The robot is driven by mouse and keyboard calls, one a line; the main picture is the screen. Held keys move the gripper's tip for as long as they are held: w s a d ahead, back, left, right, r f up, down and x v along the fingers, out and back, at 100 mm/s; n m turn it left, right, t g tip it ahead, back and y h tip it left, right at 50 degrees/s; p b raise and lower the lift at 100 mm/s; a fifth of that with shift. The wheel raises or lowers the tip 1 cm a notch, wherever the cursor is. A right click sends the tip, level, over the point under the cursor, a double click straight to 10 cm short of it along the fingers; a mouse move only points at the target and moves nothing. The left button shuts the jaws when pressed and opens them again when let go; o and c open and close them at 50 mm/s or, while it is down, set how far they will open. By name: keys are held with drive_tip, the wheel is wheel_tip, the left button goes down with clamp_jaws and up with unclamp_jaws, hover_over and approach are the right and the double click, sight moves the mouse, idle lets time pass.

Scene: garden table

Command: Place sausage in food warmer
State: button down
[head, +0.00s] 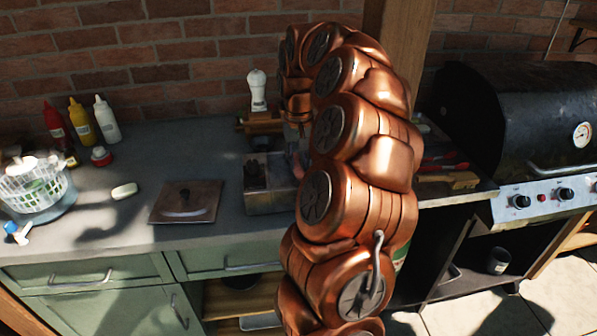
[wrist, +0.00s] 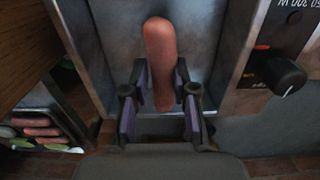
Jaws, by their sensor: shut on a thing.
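My gripper (wrist: 160,82) is shut on a sausage (wrist: 161,50), which is pinkish-brown and lies lengthwise between the fingers, pointing away from the palm. In the wrist view the sausage is over the metal well of the food warmer (wrist: 208,30); I cannot tell whether it touches the bottom. The warmer's black knob (wrist: 286,76) is on the right. In the head view the food warmer (head: 272,200) is a steel box on the counter, partly hidden by my arm, which also hides most of my gripper.
A flat metal lid (head: 185,202) lies on the counter left of the warmer. A dish with several sausages (wrist: 38,132) shows at the wrist view's left. A white basket (head: 35,185), bottles (head: 82,125) and a black grill (head: 530,120) stand further off.

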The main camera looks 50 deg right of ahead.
sight(298, 162)
drive_tip(key=shift+f+p, duration=0.4)
drive_tip(key=shift+f, duration=1.5)
drive_tip(key=shift+f, duration=0.15)
drive_tip(key=c, duration=0.9)
unclamp_jaws()
drive_tip(key=shift+r, duration=0.2)
wheel_tip(298, 162, up, 11)
drive_tip(key=shift+f+b, duration=0.15)
drive_tip(key=shift+b, duration=1)
drive_tip(key=shift+r, duration=0.6)
